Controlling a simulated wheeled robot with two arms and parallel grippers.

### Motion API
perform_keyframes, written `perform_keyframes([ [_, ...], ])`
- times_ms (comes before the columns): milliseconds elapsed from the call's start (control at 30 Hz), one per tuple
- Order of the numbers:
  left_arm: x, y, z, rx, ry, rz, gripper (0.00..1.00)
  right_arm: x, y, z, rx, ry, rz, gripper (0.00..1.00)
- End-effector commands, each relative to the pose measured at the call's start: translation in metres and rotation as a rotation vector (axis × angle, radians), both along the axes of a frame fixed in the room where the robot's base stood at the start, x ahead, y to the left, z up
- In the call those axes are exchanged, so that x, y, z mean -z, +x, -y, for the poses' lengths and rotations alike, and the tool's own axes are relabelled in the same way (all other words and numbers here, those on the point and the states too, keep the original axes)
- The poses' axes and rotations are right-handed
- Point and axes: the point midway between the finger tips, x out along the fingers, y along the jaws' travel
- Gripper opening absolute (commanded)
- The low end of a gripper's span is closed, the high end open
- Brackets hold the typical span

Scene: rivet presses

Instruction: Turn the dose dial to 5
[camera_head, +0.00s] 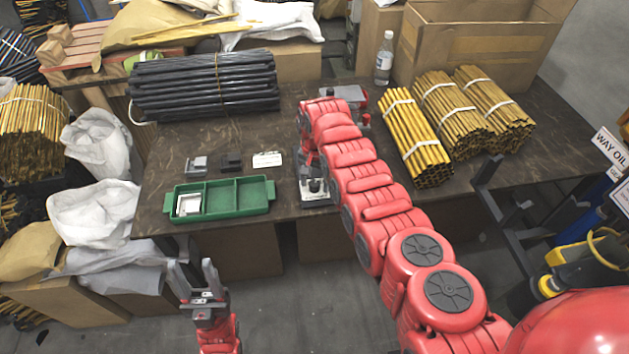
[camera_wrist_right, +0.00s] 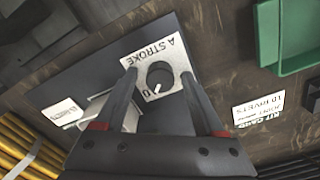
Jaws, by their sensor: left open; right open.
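The dose dial (camera_wrist_right: 160,75) is a round black knob with a white pointer mark on a white plate (camera_wrist_right: 137,58) lettered "A STROKE". The pointer faces the lower side of the plate in the right wrist view; its exact number is not readable. My right gripper (camera_wrist_right: 159,73) is open, its fingers on either side of the knob; contact cannot be told. In the head view, the press (camera_head: 314,188) stands under my right arm, which hides much of it and the right gripper. My left gripper (camera_head: 191,267) is open and empty in front of the table.
A green tray (camera_head: 257,208) holding a light square piece lies left of the press. Small blocks (camera_head: 231,161) and a white card (camera_head: 267,160) lie behind it. Black bars (camera_head: 205,85), brass rod bundles (camera_head: 415,140) and a bottle (camera_head: 385,58) fill the back.

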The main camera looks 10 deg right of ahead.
Motion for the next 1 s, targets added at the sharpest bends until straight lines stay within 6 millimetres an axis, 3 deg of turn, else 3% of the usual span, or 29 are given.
perform_keyframes([
  [67,0.0000,0.0000,0.0000,0.000,0.000,0.000,0.50,-0.0001,0.0000,-0.0001,0.000,0.000,0.000,0.60],
  [400,0.0000,0.0000,0.0000,0.000,0.000,0.000,0.50,-0.0003,0.0002,0.0001,0.000,0.000,0.000,0.00],
  [767,0.0011,0.0000,0.0000,0.000,0.000,0.000,0.50,0.0000,0.0004,0.0002,-0.032,0.000,0.001,0.00],
  [1000,0.0049,0.0000,0.0000,0.000,0.000,0.000,0.50,0.0005,0.0007,-0.0002,-0.160,0.000,0.001,0.00],
])
